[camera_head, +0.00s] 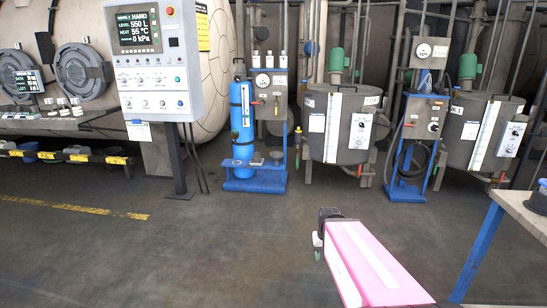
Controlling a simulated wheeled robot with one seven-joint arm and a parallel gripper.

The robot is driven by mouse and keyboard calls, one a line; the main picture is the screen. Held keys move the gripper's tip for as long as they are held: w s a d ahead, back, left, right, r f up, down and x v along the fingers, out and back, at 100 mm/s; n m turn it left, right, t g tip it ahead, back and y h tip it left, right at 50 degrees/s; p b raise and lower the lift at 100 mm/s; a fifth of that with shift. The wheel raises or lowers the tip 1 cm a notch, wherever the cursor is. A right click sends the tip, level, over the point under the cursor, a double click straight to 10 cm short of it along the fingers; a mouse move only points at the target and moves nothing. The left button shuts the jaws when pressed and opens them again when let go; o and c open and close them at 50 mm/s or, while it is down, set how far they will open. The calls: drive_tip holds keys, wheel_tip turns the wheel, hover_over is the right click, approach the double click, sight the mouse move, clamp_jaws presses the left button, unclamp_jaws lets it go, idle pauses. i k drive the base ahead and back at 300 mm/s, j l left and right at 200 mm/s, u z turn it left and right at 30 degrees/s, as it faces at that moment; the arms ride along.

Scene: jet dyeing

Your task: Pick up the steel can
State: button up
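I cannot make out a steel can for certain in the head view. A pink and white part, which looks like my arm, reaches in from the bottom of the picture. Its dark end (326,218), apparently my gripper, is above the floor, left of the bench and apart from it. No separate fingers are clear, and I see nothing held there.
A bench (512,201) with blue legs stands at the right. A control panel (153,62) on a post and a blue cylinder (242,122) on a blue stand are at the back. Grey vats (337,130) line the back right. The floor in the middle and left is clear.

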sight(257, 158)
drive_tip(key=i+j+z, duration=0.1)
drive_tip(key=i+z, duration=0.15)
drive_tip(key=i, duration=1.55)
drive_tip(key=i+j, duration=0.15)
drive_tip(key=i, duration=0.9)
drive_tip(key=i+j+u, duration=0.15)
drive_tip(key=i, duration=0.85)
